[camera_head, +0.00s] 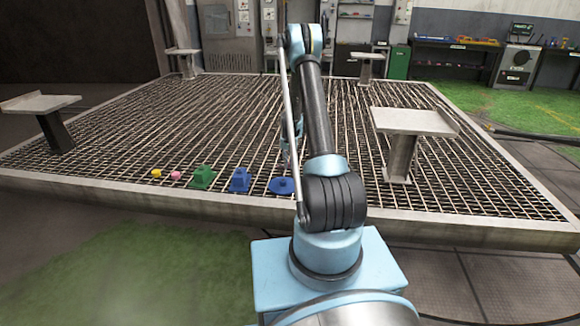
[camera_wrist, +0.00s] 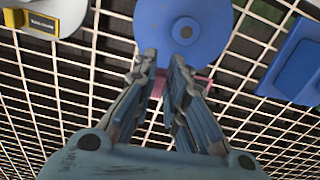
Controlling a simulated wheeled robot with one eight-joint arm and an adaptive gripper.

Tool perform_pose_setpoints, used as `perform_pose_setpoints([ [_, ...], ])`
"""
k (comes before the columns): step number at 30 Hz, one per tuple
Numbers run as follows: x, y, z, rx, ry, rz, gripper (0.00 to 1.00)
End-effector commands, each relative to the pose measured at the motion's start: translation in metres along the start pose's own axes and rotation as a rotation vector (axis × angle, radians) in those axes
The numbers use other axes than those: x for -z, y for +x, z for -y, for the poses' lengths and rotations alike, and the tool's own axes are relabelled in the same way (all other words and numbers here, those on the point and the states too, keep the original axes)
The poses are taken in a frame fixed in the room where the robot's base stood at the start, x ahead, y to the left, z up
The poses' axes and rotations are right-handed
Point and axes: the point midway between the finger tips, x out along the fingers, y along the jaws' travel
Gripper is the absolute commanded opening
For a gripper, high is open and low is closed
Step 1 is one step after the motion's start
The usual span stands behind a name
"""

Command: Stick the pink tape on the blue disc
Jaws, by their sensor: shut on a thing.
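My gripper (camera_wrist: 164,62) is shut on a pink piece, seemingly the pink tape (camera_wrist: 158,86). Pink shows between the fingers and beside the right one; the fingers hide most of it. The blue disc (camera_wrist: 190,12) with a round knob or hole at its centre lies just beyond the fingertips in the wrist view. In the head view the blue disc (camera_head: 281,187) lies on the grating near its front edge, partly behind my arm. My gripper is mostly hidden behind my arm there. I cannot tell its height above the grating.
A blue block (camera_head: 240,180), a green block (camera_head: 203,178), a small pink piece (camera_head: 175,175) and a yellow piece (camera_head: 156,173) stand left of the disc. A metal stand (camera_head: 415,121) rises at right, another (camera_head: 40,103) at left. The grating's middle is clear.

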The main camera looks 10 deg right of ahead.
Motion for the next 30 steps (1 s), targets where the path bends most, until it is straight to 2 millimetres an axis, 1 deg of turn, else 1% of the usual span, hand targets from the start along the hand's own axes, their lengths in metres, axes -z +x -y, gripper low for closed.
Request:
perform_pose_setpoints([
  [8,0.0,0.016,-0.001,0.0,-0.001,0.0,0.04],
  [21,0.0,0.057,-0.001,0.0,0.0,0.0,0.04],
  [30,0.0,0.076,-0.004,-0.002,0.002,0.001,0.04],
])
